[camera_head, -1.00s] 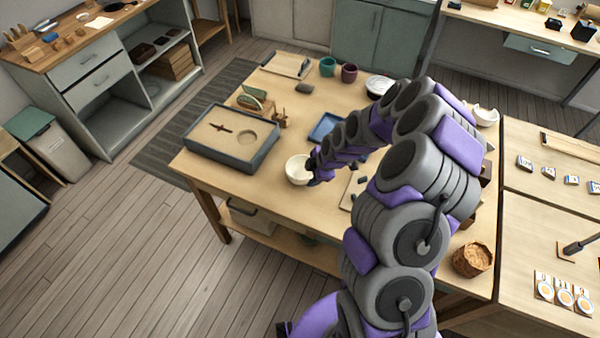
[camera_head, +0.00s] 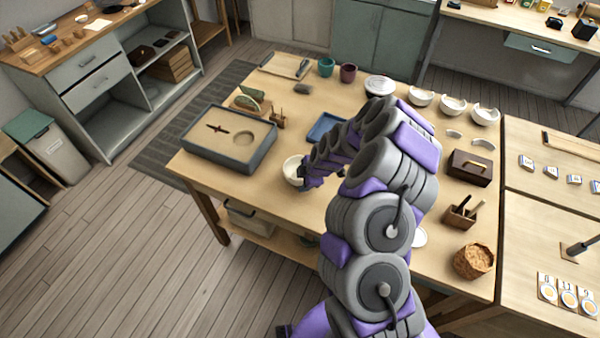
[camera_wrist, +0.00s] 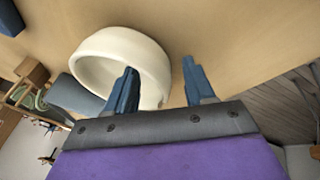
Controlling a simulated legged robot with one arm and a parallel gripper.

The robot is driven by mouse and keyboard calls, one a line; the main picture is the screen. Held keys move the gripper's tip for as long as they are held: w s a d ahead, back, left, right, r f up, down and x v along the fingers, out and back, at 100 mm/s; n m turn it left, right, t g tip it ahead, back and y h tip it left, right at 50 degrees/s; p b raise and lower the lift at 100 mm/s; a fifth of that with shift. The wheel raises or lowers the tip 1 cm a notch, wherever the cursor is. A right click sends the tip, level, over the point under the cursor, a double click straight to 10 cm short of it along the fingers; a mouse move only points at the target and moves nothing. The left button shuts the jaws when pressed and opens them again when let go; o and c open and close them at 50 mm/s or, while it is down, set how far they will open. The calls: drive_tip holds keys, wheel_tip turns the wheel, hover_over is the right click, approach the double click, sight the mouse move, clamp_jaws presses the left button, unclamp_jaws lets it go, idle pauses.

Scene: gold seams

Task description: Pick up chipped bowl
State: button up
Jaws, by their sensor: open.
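A cream bowl (camera_head: 293,168) stands on the worktable near its front left edge. It also shows close up in the wrist view (camera_wrist: 98,55), with its rim facing my fingers. My gripper (camera_head: 306,183) is at the right side of the bowl. In the wrist view my gripper (camera_wrist: 159,64) is open, with one blue finger over the bowl's mouth and the other outside its wall. The near rim lies between the fingers; I cannot tell whether they touch it. No chip is clear on this bowl. Several white bowls (camera_head: 452,104) with notched rims stand at the table's back right.
A grey tray box (camera_head: 215,160) lies left of the bowl, and a blue tray (camera_head: 325,128) behind it. A dark box (camera_head: 470,168), a tool holder (camera_head: 460,216) and a wicker basket (camera_head: 473,262) stand at the right. My arm hides the table's middle.

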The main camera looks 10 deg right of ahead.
drive_tip(key=shift+a, duration=0.35)
drive_tip(key=c, duration=0.7)
drive_tip(key=shift+d, duration=0.1)
clamp_jaws()
drive_tip(key=shift+d, duration=0.1)
